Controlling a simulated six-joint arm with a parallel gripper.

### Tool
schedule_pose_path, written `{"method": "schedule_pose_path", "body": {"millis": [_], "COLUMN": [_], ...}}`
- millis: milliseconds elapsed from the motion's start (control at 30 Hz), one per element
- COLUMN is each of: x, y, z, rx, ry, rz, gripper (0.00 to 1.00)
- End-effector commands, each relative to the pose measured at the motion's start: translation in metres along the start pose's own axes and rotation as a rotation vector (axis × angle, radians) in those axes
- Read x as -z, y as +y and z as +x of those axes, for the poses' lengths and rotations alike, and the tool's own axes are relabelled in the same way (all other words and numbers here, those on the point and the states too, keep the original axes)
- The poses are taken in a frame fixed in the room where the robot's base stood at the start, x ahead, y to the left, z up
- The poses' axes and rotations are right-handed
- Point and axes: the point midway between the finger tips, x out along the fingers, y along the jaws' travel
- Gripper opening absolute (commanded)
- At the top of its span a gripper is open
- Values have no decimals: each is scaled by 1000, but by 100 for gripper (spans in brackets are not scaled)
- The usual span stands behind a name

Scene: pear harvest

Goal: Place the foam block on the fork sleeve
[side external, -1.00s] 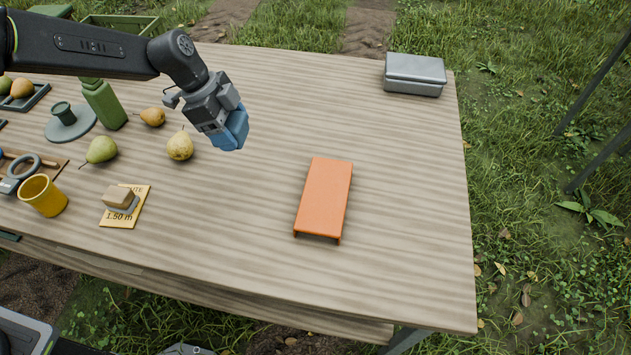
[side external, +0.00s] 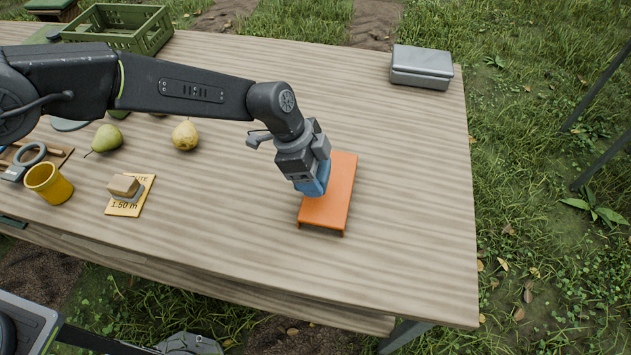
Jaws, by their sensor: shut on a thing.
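The foam block (side external: 314,187) is blue and sits in the jaws of my gripper (side external: 308,172), which is shut on it. The fork sleeve (side external: 338,200) is a long orange channel piece lying flat side up on the table, with short edges turned down. My gripper and the block are over the left part of the sleeve in the side view and cover some of it. I cannot tell whether the block touches the sleeve or hangs just above it.
A grey metal box (side external: 421,68) stands at the table's far right corner. Pears (side external: 186,135), a yellow cup (side external: 49,184), a yellow card (side external: 126,208) with a tan-and-grey block (side external: 124,186), and a green crate (side external: 120,30) are on the left. The table right of the sleeve is clear.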

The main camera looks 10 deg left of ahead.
Motion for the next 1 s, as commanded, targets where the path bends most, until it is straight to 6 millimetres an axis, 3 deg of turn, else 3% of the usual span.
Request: {"method": "schedule_pose_path", "body": {"millis": [300,700,733,1000], "x": [-15,-17,-16,-16], "y": [1,0,0,0], "z": [35,40,40,39], "rx": [-2,0,1,1], "ry": [-1,0,1,0], "rz": [0,1,1,1], "gripper": [43,43,67,91]}}
